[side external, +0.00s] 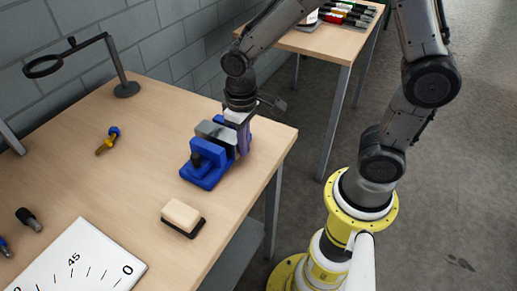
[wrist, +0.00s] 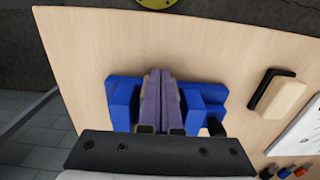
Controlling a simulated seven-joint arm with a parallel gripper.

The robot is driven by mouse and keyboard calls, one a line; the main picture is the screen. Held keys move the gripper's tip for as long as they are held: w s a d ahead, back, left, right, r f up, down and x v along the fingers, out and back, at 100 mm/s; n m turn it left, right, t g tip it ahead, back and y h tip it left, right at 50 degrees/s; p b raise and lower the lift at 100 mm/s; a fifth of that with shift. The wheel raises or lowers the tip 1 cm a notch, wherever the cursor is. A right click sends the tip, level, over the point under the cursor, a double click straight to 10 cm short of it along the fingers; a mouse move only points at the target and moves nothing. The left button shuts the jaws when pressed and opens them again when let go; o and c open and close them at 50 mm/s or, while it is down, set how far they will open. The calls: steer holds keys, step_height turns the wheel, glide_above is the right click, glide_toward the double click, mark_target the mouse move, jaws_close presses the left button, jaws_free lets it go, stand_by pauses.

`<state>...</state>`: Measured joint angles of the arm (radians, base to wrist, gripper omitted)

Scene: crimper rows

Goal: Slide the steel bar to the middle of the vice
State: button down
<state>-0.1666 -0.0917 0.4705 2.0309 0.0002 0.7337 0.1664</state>
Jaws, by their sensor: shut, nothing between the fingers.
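The blue vice (side external: 205,174) stands on the wooden table near its right edge, and it also shows in the wrist view (wrist: 122,103). A grey metal block (side external: 214,131) lies at the top of the vice and looks like the steel bar; I cannot fully tell it from the vice jaws. My gripper (side external: 243,146) points down at the right side of the vice, close beside the grey block. Its purple fingers (wrist: 160,74) are shut together with nothing between them. They hide the middle of the vice in the wrist view, and the bar cannot be made out there.
A brush-like block with a cream top (side external: 183,215) lies in front of the vice. A white angle-scale board (side external: 85,265) is at the front left. A yellow-blue screwdriver (side external: 108,140) and a ring-topped stand (side external: 126,88) are behind left. Bare table lies left of the vice.

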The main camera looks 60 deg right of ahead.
steer(key=shift+s, duration=0.4)
steer(key=s, duration=0.3)
step_height(320, 180, up, 10)
steer(key=s+d+r+t, duration=0.4)
steer(key=s+d+t, duration=0.1)
steer(key=s, duration=0.3)
steer(key=shift+s+r+t, duration=0.2)
steer(key=shift+s+t, duration=0.1)
steer(key=shift+s, duration=0.05)
